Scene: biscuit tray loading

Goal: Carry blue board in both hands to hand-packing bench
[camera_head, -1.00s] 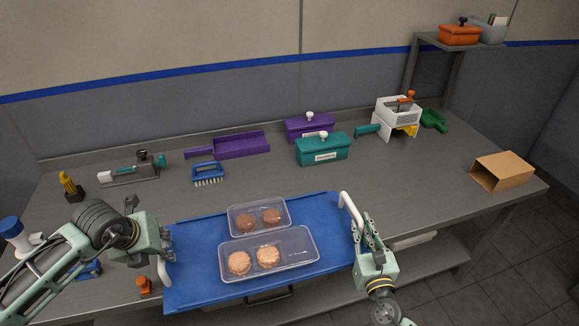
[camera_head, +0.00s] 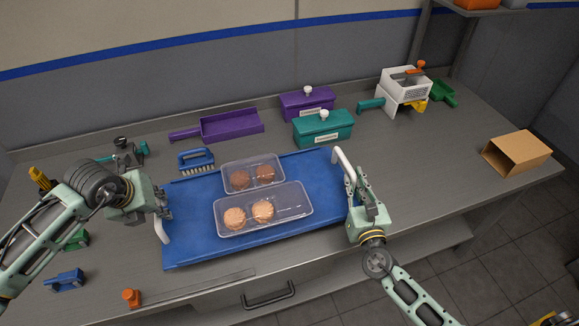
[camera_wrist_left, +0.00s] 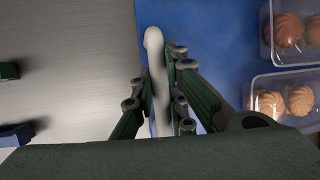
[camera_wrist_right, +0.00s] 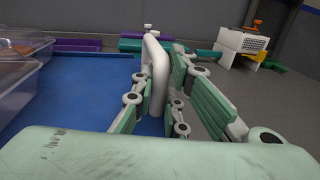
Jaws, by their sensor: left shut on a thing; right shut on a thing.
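The blue board (camera_head: 190,249) has a white handle at each end and carries two clear trays. The rear tray (camera_head: 229,187) holds two brown biscuits, and the front tray (camera_head: 290,227) holds two lighter swirled biscuits. My left gripper (camera_head: 163,208) is shut on the left white handle (camera_head: 163,232); the handle stands between its fingers in the left wrist view (camera_wrist_left: 157,85). My right gripper (camera_head: 352,183) is shut on the right white handle (camera_head: 342,158), also between the fingers in the right wrist view (camera_wrist_right: 157,85). The board is over the grey bench (camera_head: 420,170); I cannot tell whether it touches it.
A blue brush (camera_head: 195,160), purple scoop (camera_head: 232,126), and purple (camera_head: 304,104) and teal (camera_head: 322,128) lidded boxes stand close behind the board. A cardboard box (camera_head: 516,153) is at the right. The bench between board and cardboard box is clear.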

